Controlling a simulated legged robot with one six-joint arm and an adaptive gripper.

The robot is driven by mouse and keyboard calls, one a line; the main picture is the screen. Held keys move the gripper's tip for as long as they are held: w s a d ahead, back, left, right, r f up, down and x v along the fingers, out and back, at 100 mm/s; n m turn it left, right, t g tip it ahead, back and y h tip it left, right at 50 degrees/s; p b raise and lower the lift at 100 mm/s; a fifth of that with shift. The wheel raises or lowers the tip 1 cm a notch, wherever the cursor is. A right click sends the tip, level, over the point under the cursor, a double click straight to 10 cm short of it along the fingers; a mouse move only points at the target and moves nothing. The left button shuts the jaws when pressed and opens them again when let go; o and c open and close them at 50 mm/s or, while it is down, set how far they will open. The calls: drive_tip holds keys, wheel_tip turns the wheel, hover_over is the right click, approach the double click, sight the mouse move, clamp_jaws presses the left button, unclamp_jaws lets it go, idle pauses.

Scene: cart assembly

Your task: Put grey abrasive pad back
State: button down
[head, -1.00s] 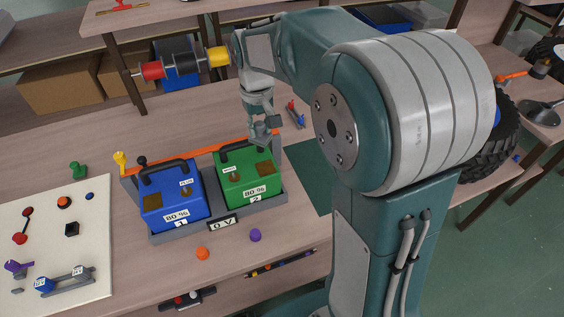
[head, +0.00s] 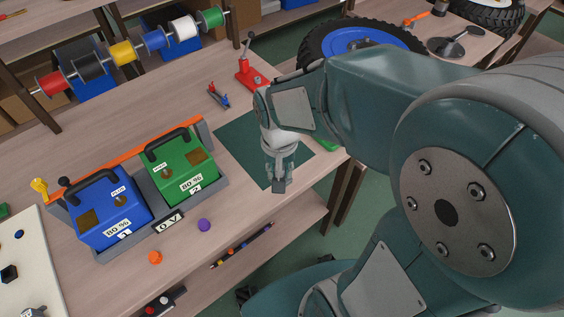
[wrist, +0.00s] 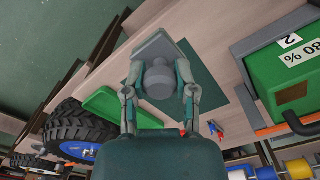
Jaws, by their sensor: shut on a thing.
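My gripper (head: 279,160) is shut on the grey abrasive pad (head: 279,187). In the wrist view, the pad (wrist: 152,46) is a flat grey plate with a round grey knob (wrist: 158,80) between my two fingers (wrist: 160,92). I see the pad over the dark green mat (head: 240,138) at the right end of the bench; the mat also shows in the wrist view (wrist: 205,75). I cannot tell whether the pad touches anything below.
A bright green flat piece (wrist: 112,104) lies beside the mat. A blue battery box (head: 112,222) and a green one (head: 178,170) stand in a grey tray to the left. A red jack (head: 250,75), small pliers-like tool (head: 218,97) and large tyre (head: 318,45) are behind.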

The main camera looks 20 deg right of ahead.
drive_tip(key=w+f, duration=0.3)
drive_tip(key=w, duration=0.1)
drive_tip(key=w+f, duration=0.2)
drive_tip(key=w, duration=0.2)
drive_tip(key=w+d+f, duration=0.1)
drive_tip(key=w+f, duration=0.2)
drive_tip(key=w, duration=0.1)
drive_tip(key=shift+w+f, duration=0.9)
drive_tip(key=shift+f, duration=1.5)
drive_tip(key=shift+s+f, duration=0.1)
drive_tip(key=shift+c, duration=2)
unclamp_jaws()
